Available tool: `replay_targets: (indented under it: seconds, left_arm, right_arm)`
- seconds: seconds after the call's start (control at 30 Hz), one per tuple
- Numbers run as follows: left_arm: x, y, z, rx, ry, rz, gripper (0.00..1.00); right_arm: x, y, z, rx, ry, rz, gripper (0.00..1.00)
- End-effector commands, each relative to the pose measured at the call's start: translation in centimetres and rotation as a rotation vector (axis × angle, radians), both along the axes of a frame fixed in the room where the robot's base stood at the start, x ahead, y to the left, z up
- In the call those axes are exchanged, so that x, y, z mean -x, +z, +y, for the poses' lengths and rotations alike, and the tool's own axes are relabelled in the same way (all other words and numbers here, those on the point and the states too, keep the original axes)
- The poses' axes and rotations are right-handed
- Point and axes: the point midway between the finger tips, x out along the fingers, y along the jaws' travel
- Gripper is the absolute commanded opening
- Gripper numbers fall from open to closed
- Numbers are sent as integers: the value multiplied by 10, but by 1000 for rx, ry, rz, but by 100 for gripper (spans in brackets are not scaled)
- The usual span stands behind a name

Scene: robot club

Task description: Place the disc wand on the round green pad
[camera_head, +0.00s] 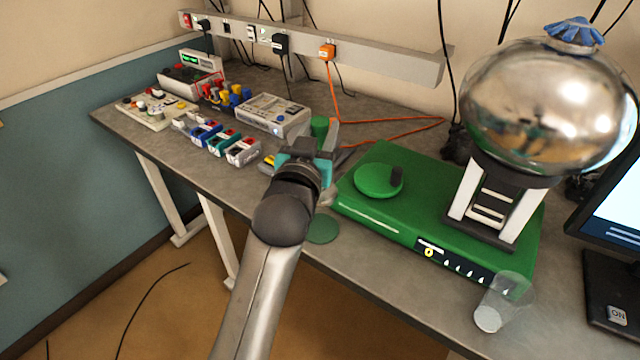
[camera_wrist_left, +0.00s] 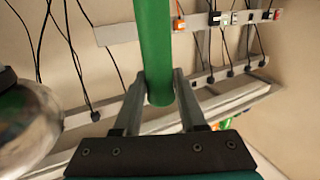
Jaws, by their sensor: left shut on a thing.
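My left gripper (camera_head: 322,142) is shut on a smooth green piece (camera_head: 320,127), which I take to be the disc wand. In the left wrist view the held disc wand (camera_wrist_left: 155,50) is a green bar that runs between the fingers (camera_wrist_left: 160,95) and out of the top of the picture. A full disc on it cannot be made out. The round green pad (camera_head: 322,229) lies flat on the grey table near its front edge, below and just right of my wrist. The gripper is above and behind the pad. My right gripper is out of view.
A green box (camera_head: 370,219) carrying a green disc (camera_head: 378,180) and a silver sphere (camera_head: 550,100) stands right of the pad. Several coloured blocks (camera_head: 225,143) and a grey device (camera_head: 275,114) are at left.

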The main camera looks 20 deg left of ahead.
Motion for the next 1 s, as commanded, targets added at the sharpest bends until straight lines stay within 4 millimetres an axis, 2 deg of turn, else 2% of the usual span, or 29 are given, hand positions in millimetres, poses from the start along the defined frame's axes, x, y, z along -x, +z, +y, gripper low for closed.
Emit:
replay_targets:
  seconds: [0.03,0.13,0.2,0.4,0.6,0.7,1.0]
  left_arm:
    - [0,-17,0,0,0,3,0]
    - [0,-38,0,0,1,1,0]
    - [0,-48,0,2,0,0,0]
    - [0,-64,0,0,1,-3,0]
    - [0,-95,0,1,1,-1,0]
    - [0,-101,0,0,1,-3,0]
    - [0,-101,0,1,0,-4,0]
  right_arm:
    - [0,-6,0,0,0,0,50]
    - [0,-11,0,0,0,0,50]
    - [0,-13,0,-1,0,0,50]
    - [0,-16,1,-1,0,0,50]
    - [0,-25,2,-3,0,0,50]
    - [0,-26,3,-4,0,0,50]
    - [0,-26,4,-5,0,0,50]
